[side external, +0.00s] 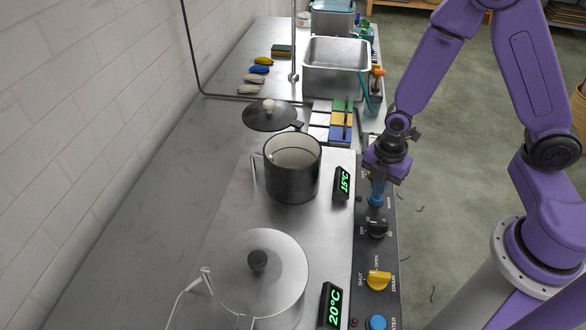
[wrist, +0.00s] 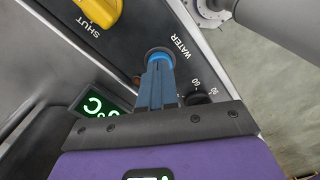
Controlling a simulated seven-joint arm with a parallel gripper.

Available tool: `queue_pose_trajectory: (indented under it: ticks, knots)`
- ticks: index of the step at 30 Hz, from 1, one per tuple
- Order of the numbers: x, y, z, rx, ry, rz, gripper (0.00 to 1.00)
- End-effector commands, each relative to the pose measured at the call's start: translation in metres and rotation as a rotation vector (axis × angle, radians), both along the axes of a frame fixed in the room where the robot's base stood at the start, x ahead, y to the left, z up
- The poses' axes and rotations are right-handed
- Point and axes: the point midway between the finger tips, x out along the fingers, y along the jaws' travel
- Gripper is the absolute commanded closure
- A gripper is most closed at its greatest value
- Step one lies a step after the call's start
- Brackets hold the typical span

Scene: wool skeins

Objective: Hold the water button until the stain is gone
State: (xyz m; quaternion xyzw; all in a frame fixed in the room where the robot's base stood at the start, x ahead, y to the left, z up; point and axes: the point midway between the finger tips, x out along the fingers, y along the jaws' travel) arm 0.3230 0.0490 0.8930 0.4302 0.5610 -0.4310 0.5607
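My gripper (side external: 378,196) points down at the far control panel, with its blue-grey fingers (wrist: 158,75) close together and nothing held between them. The tips are at the blue water button (wrist: 157,54), beside the WATER label. They look to be on the button, but I cannot tell how far it is pressed. The black pot (side external: 292,180) beside this panel is open, with a pale inside wall. No stain can be made out from this angle, and its bottom is hidden. The display (side external: 342,183) by it reads 15°C.
A lidded pot (side external: 258,285) with a 20°C display (side external: 332,305) stands nearer. Its panel has a black dial (side external: 377,230), yellow drain knob (side external: 378,281) and second blue button (side external: 377,323). A loose lid (side external: 270,116), wool skeins (side external: 259,69) and metal sink (side external: 336,66) are farther back.

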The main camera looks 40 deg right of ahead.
Motion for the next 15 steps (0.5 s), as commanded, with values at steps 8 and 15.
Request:
queue_pose_trajectory:
  ticks: [8,15]
  knots:
    - [0.001,0.001,0.030,0.003,-0.004,0.000,1.00]
    - [0.001,0.001,0.054,0.002,-0.004,0.000,1.00]
